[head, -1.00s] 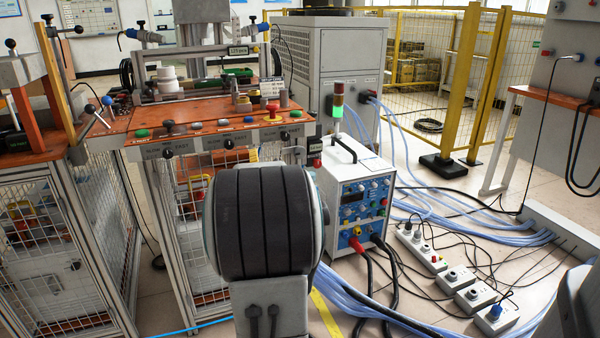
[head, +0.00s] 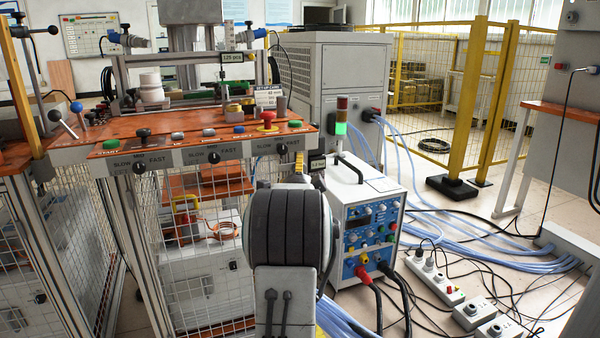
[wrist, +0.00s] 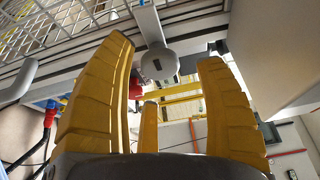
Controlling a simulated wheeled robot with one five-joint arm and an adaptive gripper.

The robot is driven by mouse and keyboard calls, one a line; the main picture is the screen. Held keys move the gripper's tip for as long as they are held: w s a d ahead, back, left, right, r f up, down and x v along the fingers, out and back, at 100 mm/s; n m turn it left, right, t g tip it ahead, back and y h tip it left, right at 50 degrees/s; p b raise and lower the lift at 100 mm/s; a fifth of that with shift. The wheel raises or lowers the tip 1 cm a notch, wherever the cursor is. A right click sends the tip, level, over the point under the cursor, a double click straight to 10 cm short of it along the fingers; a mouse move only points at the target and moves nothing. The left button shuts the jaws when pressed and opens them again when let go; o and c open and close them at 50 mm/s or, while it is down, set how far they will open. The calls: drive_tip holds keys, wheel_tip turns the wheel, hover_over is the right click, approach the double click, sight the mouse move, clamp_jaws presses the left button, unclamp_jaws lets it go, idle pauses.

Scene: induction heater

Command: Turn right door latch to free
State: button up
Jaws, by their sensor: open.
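A grey round knob (wrist: 160,63) with a dark slot mark shows between the fingertips, on a pale bar in front of a wire-mesh panel. It may be the right door latch; I cannot tell for sure. A clear gap shows between it and each finger. In the head view, my own dark, ribbed arm link stands in front of the right part of the mesh cage (head: 205,235) under the bench, hiding the gripper and that corner.
An orange-topped bench (head: 205,143) with buttons and dials stands above the cage. A white-and-blue power unit (head: 365,230) with a signal light (head: 341,115) stands close to the right of my arm. Hoses, cables and socket strips (head: 435,280) cover the floor at the right.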

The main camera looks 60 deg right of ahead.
drive_tip(key=shift+x, duration=1.55)
